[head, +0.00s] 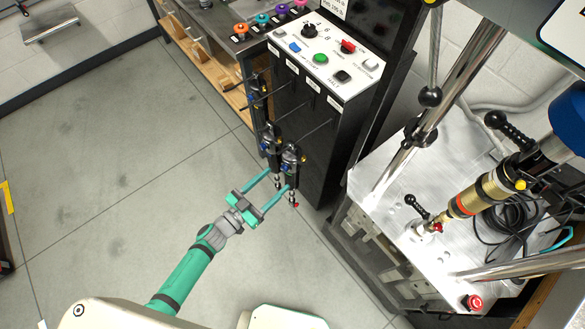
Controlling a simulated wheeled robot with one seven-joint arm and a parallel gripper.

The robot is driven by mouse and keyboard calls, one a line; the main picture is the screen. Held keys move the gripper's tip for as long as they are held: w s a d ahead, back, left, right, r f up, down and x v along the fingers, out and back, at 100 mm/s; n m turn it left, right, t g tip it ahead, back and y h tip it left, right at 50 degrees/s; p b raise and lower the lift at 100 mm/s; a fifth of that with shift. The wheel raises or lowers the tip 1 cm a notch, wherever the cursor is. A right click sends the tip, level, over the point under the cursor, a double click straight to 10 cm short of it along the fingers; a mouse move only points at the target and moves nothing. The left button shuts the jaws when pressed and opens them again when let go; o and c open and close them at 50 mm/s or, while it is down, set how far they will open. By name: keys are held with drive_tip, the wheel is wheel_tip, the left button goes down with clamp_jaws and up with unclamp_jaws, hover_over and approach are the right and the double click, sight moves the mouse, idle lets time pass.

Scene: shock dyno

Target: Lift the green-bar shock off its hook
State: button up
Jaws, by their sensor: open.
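Several dark shocks hang from hooks on the side of the black cabinet. One shock (270,140) hangs in the middle, and another (290,160) hangs in front and to its right. A third shock (257,90) hangs farther back. No green bar can be made out on any of them, so I cannot tell which is the green-bar shock. My gripper (278,180) is open, its two teal fingers reaching toward the lower ends of the two nearer shocks. The middle shock's silver lower end appears between the fingertips; depth and contact are unclear.
The black cabinet (325,150) carries a white control panel (322,62) with buttons. At right stands the dyno with a metal bed (375,180), a gold shock (485,195) and posts. A wooden-shelved bench (205,60) stands behind.

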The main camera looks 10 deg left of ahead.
sight(286, 175)
drive_tip(key=shift+s+d+x, duration=0.1)
drive_tip(key=shift+d+x, duration=0.05)
drive_tip(key=shift+x, duration=1.25)
drive_tip(key=shift+s+d+x, duration=0.1)
drive_tip(key=shift+d+x, duration=0.1)
drive_tip(key=shift+x, duration=1.15)
drive_tip(key=shift+s+d+x, duration=0.1)
drive_tip(key=shift+d+x, duration=0.05)
drive_tip(key=shift+x, duration=1.25)
clamp_jaws()
